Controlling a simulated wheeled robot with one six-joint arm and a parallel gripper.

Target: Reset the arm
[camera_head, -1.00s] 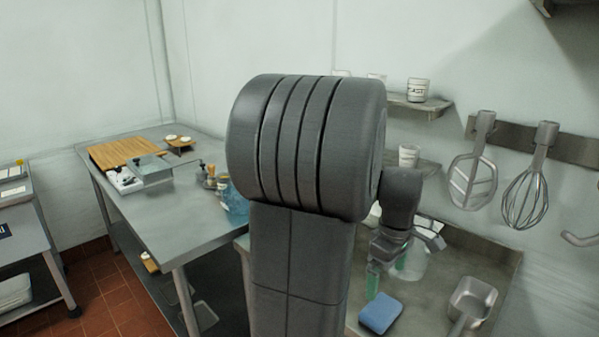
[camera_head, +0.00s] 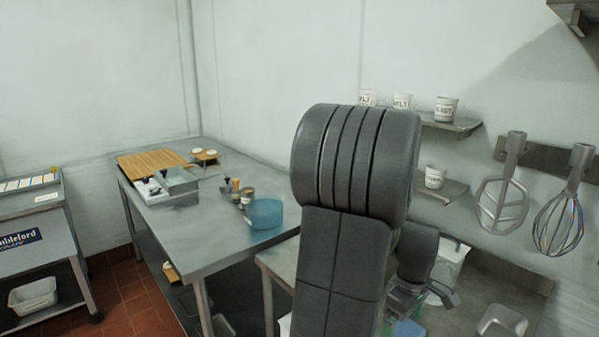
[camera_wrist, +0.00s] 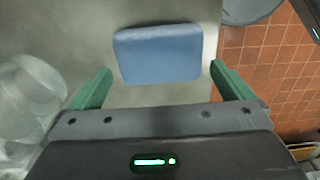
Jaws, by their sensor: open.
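My arm stands in the middle of the head view, its large grey joint in front of the work table. In the wrist view my gripper (camera_wrist: 152,88) is open, with its two green fingers wide apart and nothing between them at the tips. A blue sponge-like block (camera_wrist: 158,53) lies on the metal table (camera_wrist: 195,15) just beyond the fingertips. In the head view only a bit of the blue block (camera_head: 408,328) shows, low behind my arm.
A clear container (camera_wrist: 28,100) stands left of my gripper in the wrist view. A metal pan (camera_head: 502,321) lies on the table at right. A whisk (camera_head: 560,222) and a paddle (camera_head: 502,203) hang on the wall. A second table (camera_head: 215,238) holds a blue bowl (camera_head: 263,213) and a wooden board (camera_head: 150,162).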

